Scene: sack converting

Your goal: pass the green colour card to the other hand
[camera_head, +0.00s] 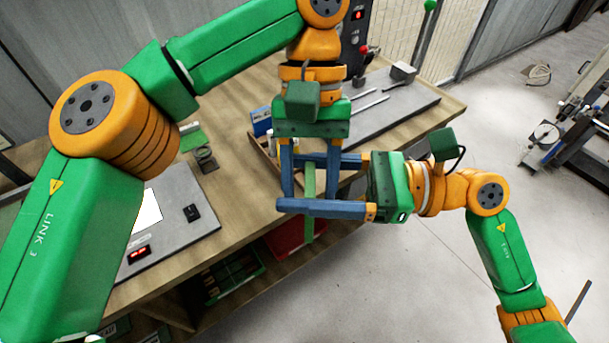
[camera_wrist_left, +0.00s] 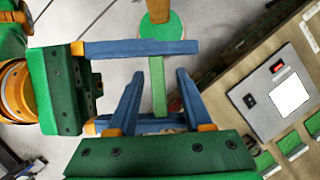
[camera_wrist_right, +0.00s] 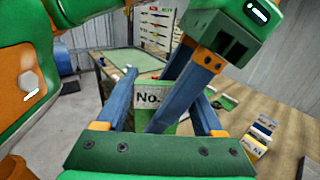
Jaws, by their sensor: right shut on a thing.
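The green colour card (camera_head: 309,188) hangs upright between my two grippers in the head view. In the right wrist view its face (camera_wrist_right: 150,98) shows a white label reading "No."; the rest is hidden behind a blue finger. My right gripper (camera_head: 318,182) comes in from the right and is shut on the card. My left gripper (camera_head: 309,192) points down from above, its fingers on either side of the card. In the left wrist view the card (camera_wrist_left: 158,85) stands as a narrow strip between the left fingers (camera_wrist_left: 157,100), with gaps on both sides, so that gripper is open.
The wooden bench (camera_head: 262,205) lies behind and below the grippers. It carries a grey panel with a white screen (camera_head: 146,211) and a blue box (camera_head: 262,121). A red bin (camera_head: 285,238) sits under the bench edge. Clear concrete floor (camera_head: 400,290) lies in front.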

